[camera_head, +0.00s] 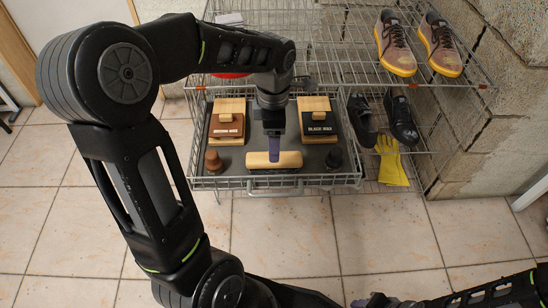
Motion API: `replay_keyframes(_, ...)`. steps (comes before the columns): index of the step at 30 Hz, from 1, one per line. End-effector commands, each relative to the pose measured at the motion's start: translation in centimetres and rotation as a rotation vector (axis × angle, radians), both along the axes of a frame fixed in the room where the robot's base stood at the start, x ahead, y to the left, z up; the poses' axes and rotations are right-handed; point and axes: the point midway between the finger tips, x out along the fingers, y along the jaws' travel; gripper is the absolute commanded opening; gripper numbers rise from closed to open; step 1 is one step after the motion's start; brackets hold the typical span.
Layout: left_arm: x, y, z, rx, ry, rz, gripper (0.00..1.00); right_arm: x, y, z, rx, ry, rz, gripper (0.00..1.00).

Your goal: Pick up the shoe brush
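The shoe brush, a pale wooden oblong block (290,160), lies crosswise at the front of a dark tray (235,178) in a pulled-out wire basket. My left gripper (273,156) reaches down from above to the middle of the brush, and its bluish finger overlaps the brush in the picture. The fingers line up one behind the other, so their gap and any grip are hidden. My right gripper (368,301) is low at the bottom edge, away from the basket, and only partly shows.
Brown wax (227,122) and black wax (319,122) boxes stand behind the brush. A brown knob (213,161) and a dark one (334,158) flank it. Dark shoes (401,118), yellow gloves (391,163) and brown sneakers (396,45) are right. The tiled floor in front is clear.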

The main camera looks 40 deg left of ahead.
Motion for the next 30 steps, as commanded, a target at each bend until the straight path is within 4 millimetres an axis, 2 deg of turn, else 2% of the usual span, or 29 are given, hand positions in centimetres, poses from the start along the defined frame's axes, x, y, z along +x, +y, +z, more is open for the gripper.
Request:
replay_keyframes(9,0.0,0.0,-2.6,-0.001,0.002,-0.001,0.69,0.0,0.0,-0.8,0.000,-0.001,0.000,0.36)
replay_keyframes(20,0.0,0.0,-2.9,-0.001,0.001,-0.001,0.69,0.0,0.0,-0.8,0.000,-0.001,0.000,0.36)
replay_keyframes(30,0.1,-0.1,-7.4,0.000,0.002,-0.002,0.69,0.1,0.0,-2.4,-0.001,-0.001,-0.003,0.36)
